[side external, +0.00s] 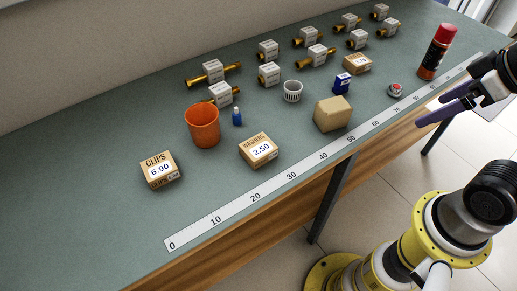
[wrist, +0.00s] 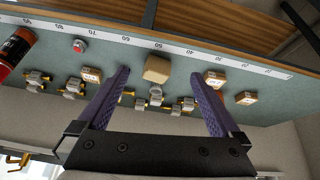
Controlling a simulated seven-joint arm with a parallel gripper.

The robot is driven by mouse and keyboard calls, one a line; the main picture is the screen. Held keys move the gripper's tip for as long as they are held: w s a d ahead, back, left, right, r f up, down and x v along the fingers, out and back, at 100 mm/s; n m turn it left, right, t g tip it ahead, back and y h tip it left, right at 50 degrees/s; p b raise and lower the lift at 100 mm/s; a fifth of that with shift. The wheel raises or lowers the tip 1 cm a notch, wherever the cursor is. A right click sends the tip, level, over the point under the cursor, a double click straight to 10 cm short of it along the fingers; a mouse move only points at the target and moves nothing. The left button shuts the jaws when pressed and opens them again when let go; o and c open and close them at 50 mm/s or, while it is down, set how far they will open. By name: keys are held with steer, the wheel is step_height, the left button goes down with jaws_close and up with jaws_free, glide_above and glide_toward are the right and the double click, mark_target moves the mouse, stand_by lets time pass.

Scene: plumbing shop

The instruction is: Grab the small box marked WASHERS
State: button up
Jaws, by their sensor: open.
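The WASHERS box (side external: 259,150) is a small tan carton with a 2.50 price label. It lies on the green bench, left of the plain tan block in the side view. In the wrist view, a labelled carton just right of the right fingertip appears to be this box (wrist: 214,80). My gripper (side external: 430,110) has purple fingers spread apart with nothing between them. It is at the right, near the bench's front edge and well away from the WASHERS box. The fingers also show in the wrist view (wrist: 160,75).
A similar CLIPS box (side external: 160,170) marked 6.90 sits to the left. An orange cup (side external: 202,127), a blue bottle (side external: 237,118), a white basket (side external: 292,91) and a tan block (side external: 333,114) stand nearby. A red can (side external: 437,52) is near my gripper. A ruler (side external: 285,188) lines the front edge.

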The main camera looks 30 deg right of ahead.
steer(key=w+a+r+n+g, duration=0.1)
steer(key=w+a+r+n, duration=0.1)
steer(key=w+r+n, duration=0.3)
steer(key=w+a+r+n, duration=0.2)
steer(key=w+r+n, duration=0.15)
steer(key=w, duration=0.35)
steer(key=n+g, duration=0.5)
steer(key=n, duration=0.4)
glide_above(258, 146)
step_height(258, 146, down, 15)
steer(key=shift+m, duration=0.25)
step_height(258, 146, down, 14)
steer(key=shift+r, duration=0.35)
steer(key=c, duration=1.3)
steer(key=shift+o, duration=0.2)
